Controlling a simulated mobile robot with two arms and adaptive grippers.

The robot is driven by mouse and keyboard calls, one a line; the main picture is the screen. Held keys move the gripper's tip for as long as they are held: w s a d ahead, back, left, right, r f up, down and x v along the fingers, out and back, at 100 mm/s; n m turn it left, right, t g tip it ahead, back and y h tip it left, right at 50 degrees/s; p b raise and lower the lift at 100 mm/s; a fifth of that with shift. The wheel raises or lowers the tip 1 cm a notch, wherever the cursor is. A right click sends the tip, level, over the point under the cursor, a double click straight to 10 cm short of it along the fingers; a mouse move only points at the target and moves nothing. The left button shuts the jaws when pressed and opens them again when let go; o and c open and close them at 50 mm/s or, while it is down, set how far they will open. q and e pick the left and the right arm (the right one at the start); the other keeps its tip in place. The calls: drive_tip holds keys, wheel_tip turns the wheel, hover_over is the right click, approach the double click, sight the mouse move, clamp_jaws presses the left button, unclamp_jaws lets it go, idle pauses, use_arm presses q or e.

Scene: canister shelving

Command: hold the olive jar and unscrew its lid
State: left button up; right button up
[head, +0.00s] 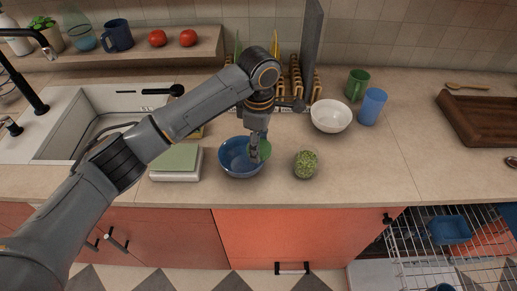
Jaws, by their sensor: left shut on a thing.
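The olive jar (306,164) stands upright on the counter right of centre. Its top shows no lid, and green contents are visible. My left gripper (255,153) points down over a blue bowl (229,163), left of the jar and apart from it. It is shut on a green, round, flat piece (265,150) that looks like the jar's lid. The piece is at the bowl's right side; whether it touches the bowl I cannot tell. My right gripper is not in view.
A white bowl (331,116), a blue cup (372,106) and a green mug (357,84) stand behind the jar. The counter right of the jar is clear. A dish rack (440,262) is pulled out below right.

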use_arm(q)
wheel_tip(320, 180, down, 2)
drive_tip(key=shift+f+p, duration=0.15)
drive_tip(key=shift+p, duration=0.5)
drive_tip(key=shift+f, duration=0.4)
drive_tip(key=shift+f, duration=0.2)
drive_tip(key=shift+f, duration=0.15)
drive_tip(key=o, duration=1.3)
